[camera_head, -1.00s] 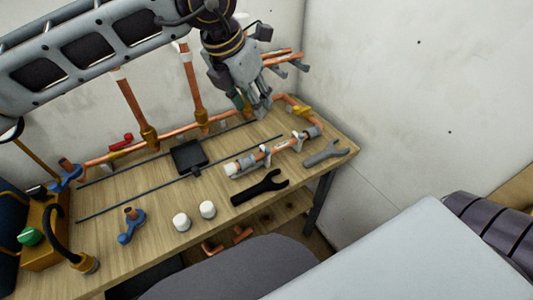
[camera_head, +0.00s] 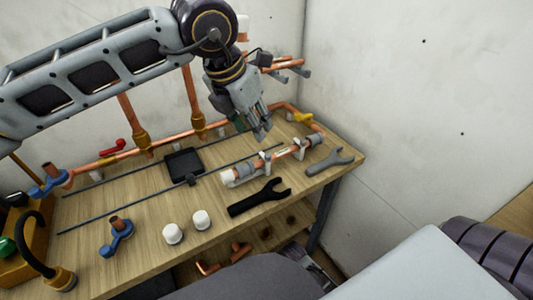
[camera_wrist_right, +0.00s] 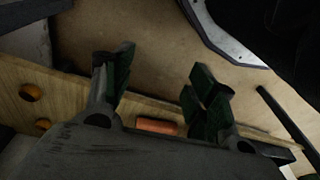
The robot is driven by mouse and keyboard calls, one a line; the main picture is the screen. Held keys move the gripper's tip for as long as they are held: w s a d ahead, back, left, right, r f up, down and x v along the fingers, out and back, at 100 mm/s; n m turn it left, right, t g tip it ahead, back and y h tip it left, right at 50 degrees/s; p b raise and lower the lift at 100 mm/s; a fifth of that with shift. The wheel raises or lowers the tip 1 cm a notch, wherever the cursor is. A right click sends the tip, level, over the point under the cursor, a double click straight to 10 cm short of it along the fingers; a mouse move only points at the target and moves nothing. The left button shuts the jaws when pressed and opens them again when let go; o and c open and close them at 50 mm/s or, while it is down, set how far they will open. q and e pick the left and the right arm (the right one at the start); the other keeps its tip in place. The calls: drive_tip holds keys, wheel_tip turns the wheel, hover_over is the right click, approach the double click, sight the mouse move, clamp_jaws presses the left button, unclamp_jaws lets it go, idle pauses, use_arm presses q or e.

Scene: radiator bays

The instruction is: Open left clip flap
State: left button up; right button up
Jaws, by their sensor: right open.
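A short copper pipe (camera_head: 282,154) with pale end fittings lies on the wooden bench, held in two pale clips. The left clip (camera_head: 265,162) and the right clip (camera_head: 299,146) stand around the pipe; their flaps are too small for me to tell whether they are open. My left gripper (camera_head: 263,133) points down just above and behind the pipe, near the left clip and apart from it. Its fingertips look close together, and I cannot tell whether they are shut. In the right wrist view, my right gripper (camera_wrist_right: 158,90) is open with nothing between its fingers.
A black wrench (camera_head: 258,198) and a grey wrench (camera_head: 330,160) lie near the pipe. A black tray (camera_head: 184,163), two white caps (camera_head: 172,233) and a blue valve (camera_head: 117,236) are further left. Copper pipework (camera_head: 129,152) runs along the back wall.

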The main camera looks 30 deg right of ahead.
sight(267, 155)
use_arm(q)
drive_tip(key=shift+f, duration=0.1)
drive_tip(key=b+x, duration=0.1)
drive_tip(key=x, duration=1.1)
drive_tip(key=shift+w+d+f+b, duration=0.1)
drive_tip(key=shift+f+b, duration=0.2)
drive_tip(key=shift+f, duration=0.05)
drive_tip(key=shift+w+d+f, duration=0.1)
drive_tip(key=shift+d+f, duration=0.05)
drive_tip(key=shift+f, duration=0.3)
use_arm(e)
drive_tip(key=shift+w+a+r+t, duration=0.15)
drive_tip(key=shift+r, duration=0.35)
drive_tip(key=shift+w+a+r+t, duration=0.1)
drive_tip(key=shift+r+t, duration=0.05)
drive_tip(key=shift+r, duration=0.3)
drive_tip(key=shift+s, duration=0.1)
use_arm(q)
clamp_jaws()
